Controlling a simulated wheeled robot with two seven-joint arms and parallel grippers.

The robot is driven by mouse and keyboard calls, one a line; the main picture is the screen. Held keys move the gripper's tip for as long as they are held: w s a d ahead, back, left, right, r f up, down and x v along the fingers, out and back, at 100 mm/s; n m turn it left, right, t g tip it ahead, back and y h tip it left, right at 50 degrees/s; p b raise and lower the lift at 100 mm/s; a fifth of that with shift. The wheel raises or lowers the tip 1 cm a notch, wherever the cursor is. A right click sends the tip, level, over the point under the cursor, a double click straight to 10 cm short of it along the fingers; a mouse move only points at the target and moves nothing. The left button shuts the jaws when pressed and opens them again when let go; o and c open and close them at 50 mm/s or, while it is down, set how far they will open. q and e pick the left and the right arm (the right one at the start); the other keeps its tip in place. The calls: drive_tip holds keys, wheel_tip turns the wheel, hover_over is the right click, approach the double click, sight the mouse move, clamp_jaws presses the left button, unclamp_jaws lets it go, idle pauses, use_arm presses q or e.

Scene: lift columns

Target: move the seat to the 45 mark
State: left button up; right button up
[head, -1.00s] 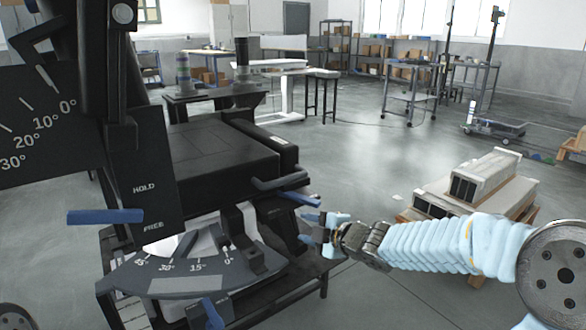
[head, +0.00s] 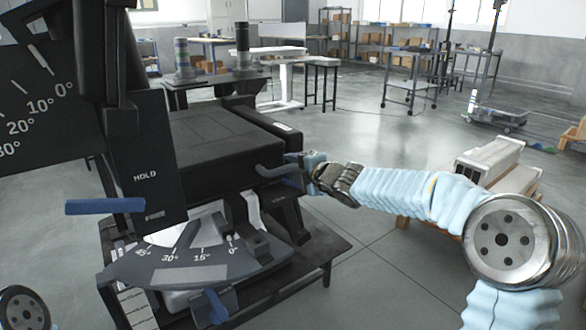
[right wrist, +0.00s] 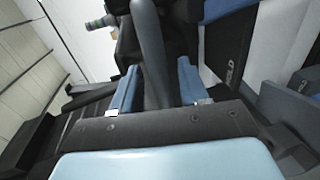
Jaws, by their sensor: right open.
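The black padded seat (head: 215,145) is a flat block in the middle left of the head view. A dark bar handle (head: 272,171) sticks out at its front right corner. Below it a curved scale plate (head: 185,272) reads 45°, 30°, 15° and 0°. I cannot tell exactly which mark the seat stands at. My right gripper (head: 300,167) is open at the handle. In the right wrist view the grey handle bar (right wrist: 150,50) runs between its two blue fingers (right wrist: 158,88), with gaps on both sides. My left gripper is not in view.
A blue lever (head: 105,206) sits by a HOLD panel at left. Another blue lever (head: 215,306) is under the scale plate. An upper dial (head: 35,100) shows more degree marks. Pale boxes on a pallet (head: 487,168) stand at right. The floor between is clear.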

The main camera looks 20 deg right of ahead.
drive_tip(key=shift+w+a, duration=0.1)
drive_tip(key=shift+w, duration=0.15)
drive_tip(key=shift+f, duration=0.1)
clamp_jaws()
